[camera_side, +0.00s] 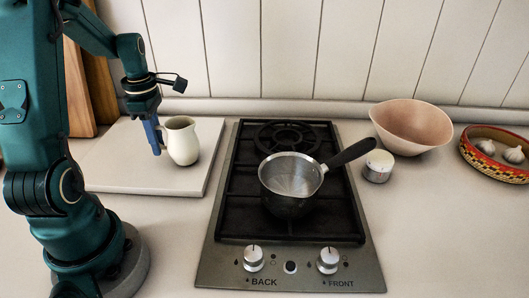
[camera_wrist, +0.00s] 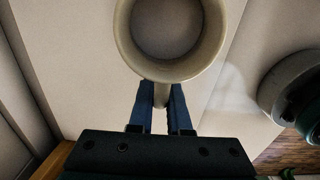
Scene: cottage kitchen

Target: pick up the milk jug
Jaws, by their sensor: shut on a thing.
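The cream milk jug (camera_side: 183,143) stands upright on the pale board (camera_side: 112,182) at the left in the side view. In the wrist view I look down into the round mouth of the jug (camera_wrist: 169,35), and its handle points toward my gripper. My gripper (camera_side: 158,147) comes down at the left of the jug. In the wrist view the blue fingers of my gripper (camera_wrist: 161,95) are shut on the jug's handle, one on each side. In the side view the handle is mostly hidden behind the fingers. I see no clear gap between jug and board.
A steel saucepan (camera_side: 289,182) sits on the hob (camera_side: 229,215) right of the board, its black handle pointing to the back right. A white-lidded pot (camera_side: 378,166), a pink bowl (camera_side: 411,126) and a patterned basket (camera_side: 487,165) with garlic (camera_side: 513,155) stand farther right. The wall is close behind.

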